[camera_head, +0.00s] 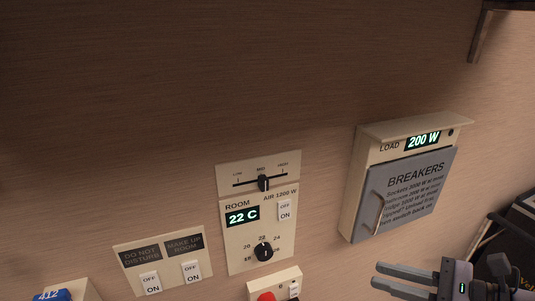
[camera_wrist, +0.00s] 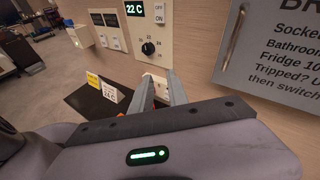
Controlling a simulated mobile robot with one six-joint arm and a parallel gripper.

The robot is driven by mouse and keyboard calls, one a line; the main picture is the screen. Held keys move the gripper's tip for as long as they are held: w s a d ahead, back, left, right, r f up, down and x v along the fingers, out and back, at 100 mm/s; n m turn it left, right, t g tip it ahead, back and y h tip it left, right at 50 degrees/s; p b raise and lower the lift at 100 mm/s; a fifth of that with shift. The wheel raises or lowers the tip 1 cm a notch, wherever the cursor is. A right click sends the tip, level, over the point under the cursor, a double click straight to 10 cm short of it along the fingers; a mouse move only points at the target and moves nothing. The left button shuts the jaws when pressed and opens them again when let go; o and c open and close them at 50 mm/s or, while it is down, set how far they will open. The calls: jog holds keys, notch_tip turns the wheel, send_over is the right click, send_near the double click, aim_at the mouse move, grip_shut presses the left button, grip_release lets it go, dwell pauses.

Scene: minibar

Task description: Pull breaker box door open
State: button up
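The breaker box (camera_head: 359,162) is on the wall at the right in the head view, with a lit "LOAD 200 W" display at its top. Its grey door (camera_head: 412,195) is labelled BREAKERS and sits closed, flush on the box front. A curved metal handle (camera_head: 374,212) is on the door's left side. In the wrist view the door (camera_wrist: 281,65) fills the upper right, with the handle (camera_wrist: 235,36) at its left edge. My gripper (camera_head: 374,276) is below the door, apart from the handle. Its two fingers also show in the wrist view (camera_wrist: 160,92), spread with nothing between them.
A room thermostat panel (camera_head: 239,254) with slider, dial and switch is on the wall left of the box. Lower left are a switch panel (camera_head: 131,257) and a blue 412 tag (camera_head: 50,296). A dark shelf (camera_wrist: 94,101) with small cards is below. A dark bracket (camera_head: 480,35) juts out upper right.

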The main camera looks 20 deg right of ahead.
aim_at(375, 230)
jog(key=s+d+r+m+t+h+p, duration=0.1)
jog(key=s+d+r+m+t+h, duration=0.15)
jog(key=d, duration=0.25)
jog(key=s+d+r+m+t+h, duration=0.1)
jog(key=s+d+m+t+h, duration=0.15)
jog(key=d+m, duration=0.2)
jog(key=shift+n+t+y, duration=0.4)
jog(key=x, duration=0.5)
jog(key=b+x, duration=0.1)
jog(key=x, duration=0.5)
jog(key=b+x, duration=0.1)
jog(key=x, duration=0.5)
jog(key=shift+w+d+f, duration=0.25)
jog(key=shift+w+d, duration=0.05)
jog(key=shift+d, duration=0.05)
grip_shut()
